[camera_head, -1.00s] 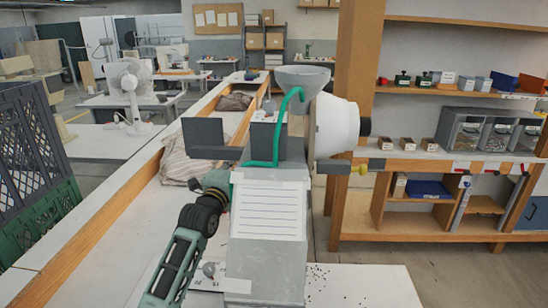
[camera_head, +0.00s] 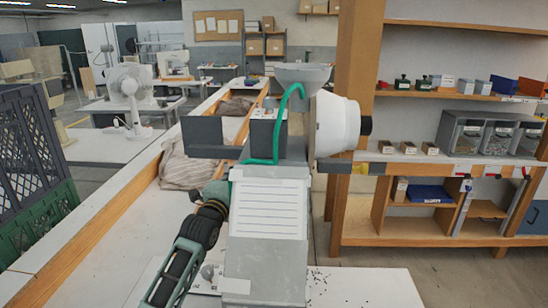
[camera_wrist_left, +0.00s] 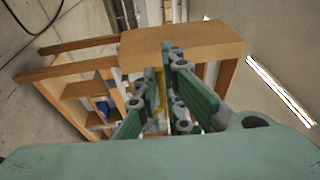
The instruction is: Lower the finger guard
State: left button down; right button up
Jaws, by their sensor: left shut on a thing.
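The grey eyelet press (camera_head: 270,205) stands on the white bench, with a hopper (camera_head: 302,75) on top and a green tube (camera_head: 277,125). My left arm reaches from the lower left to behind the press body, which hides the gripper in the head view. In the left wrist view my left gripper (camera_wrist_left: 169,101) has its fingers close together on a thin yellow piece (camera_wrist_left: 159,88). This may be part of the finger guard, but I cannot tell how the guard sits. My right gripper is not in view.
A white motor housing (camera_head: 338,125) and a yellow-tipped grey bar (camera_head: 340,167) stick out right of the press. A dark plate (camera_head: 202,132) stands out left. A crumpled cloth (camera_head: 185,166) lies on the bench. A dark crate (camera_head: 32,145) is at far left, wooden shelves (camera_head: 440,93) at right.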

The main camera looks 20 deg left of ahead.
pick_arm(q)
jog(key=shift+s+d+f+b, duration=0.1)
jog(key=shift+s+f+b, duration=0.15)
jog(key=shift+f, duration=0.4)
jog(key=shift+s+f+b, duration=0.1)
jog(key=shift+s+f, duration=0.1)
jog(key=shift+f, duration=0.4)
jog(key=c, duration=1.8)
grip_release()
jog(key=s+p, duration=0.1)
jog(key=s, duration=0.1)
jog(key=s+a+p, duration=0.1)
jog(key=s, duration=0.1)
jog(key=s+a+p, duration=0.1)
jog(key=s, duration=0.1)
jog(key=shift+s+a+p, duration=0.2)
jog(key=shift+s+p, duration=0.1)
jog(key=shift+s, duration=0.1)
